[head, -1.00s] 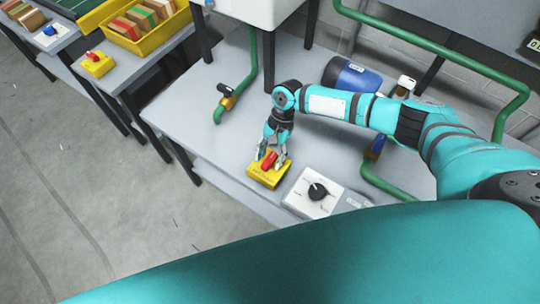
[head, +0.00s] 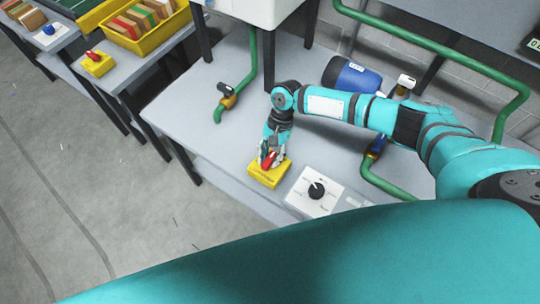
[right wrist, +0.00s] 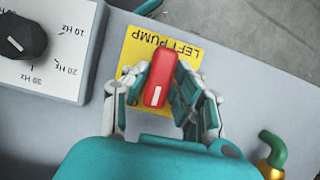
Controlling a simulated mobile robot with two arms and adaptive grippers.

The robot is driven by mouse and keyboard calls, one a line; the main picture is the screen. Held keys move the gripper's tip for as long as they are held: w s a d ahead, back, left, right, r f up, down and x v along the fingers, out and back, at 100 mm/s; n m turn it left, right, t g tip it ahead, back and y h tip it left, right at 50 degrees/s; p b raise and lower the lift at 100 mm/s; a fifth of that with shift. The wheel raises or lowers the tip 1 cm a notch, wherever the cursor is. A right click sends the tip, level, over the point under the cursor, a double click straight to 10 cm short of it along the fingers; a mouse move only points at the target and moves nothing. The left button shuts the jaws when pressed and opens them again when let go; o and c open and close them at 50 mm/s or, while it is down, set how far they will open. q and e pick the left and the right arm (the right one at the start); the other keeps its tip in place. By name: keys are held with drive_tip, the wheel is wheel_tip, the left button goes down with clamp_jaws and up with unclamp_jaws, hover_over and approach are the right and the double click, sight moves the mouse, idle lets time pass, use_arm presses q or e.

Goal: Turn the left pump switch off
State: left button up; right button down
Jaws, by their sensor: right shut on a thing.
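The left pump switch is a yellow box (head: 268,179) on the grey table, with a red handle (right wrist: 160,80) on top. Its label reads "LEFT PUMP" upside down in the right wrist view, where its yellow face (right wrist: 140,45) shows. My right gripper (head: 270,162) comes down onto the switch from above. In the right wrist view its fingers (right wrist: 158,92) are on both sides of the red handle and shut on it. The handle's white mark is at its lower end there. The fingers hide part of the yellow face. My left gripper is not in view.
A white box with a black dial (head: 316,189) stands close beside the switch; the dial (right wrist: 22,38) also shows in the wrist view. Green pipes (head: 250,70) with valves and a blue drum (head: 350,76) are behind. Another yellow switch box (head: 98,65) sits on the left bench.

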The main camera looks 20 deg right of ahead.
drive_tip(key=n+g+h, duration=0.1)
drive_tip(key=n, duration=0.3)
drive_tip(key=shift+a+n, duration=0.15)
drive_tip(key=shift+n, duration=0.25)
drive_tip(key=n+h, duration=0.1)
drive_tip(key=n, duration=0.1)
drive_tip(key=n+h, duration=0.1)
drive_tip(key=n, duration=0.1)
drive_tip(key=shift+w+a+r+n+g+p, duration=0.1)
drive_tip(key=shift+n+g+p, duration=0.2)
drive_tip(key=shift+g, duration=0.1)
drive_tip(key=n+h+p, duration=0.1)
drive_tip(key=n, duration=0.3)
drive_tip(key=shift+h, duration=0.4)
drive_tip(key=shift+n+t+h+p, duration=0.5)
drive_tip(key=shift+n+h, duration=0.1)
drive_tip(key=shift+n, duration=1.5)
drive_tip(key=c, duration=1.1)
unclamp_jaws()
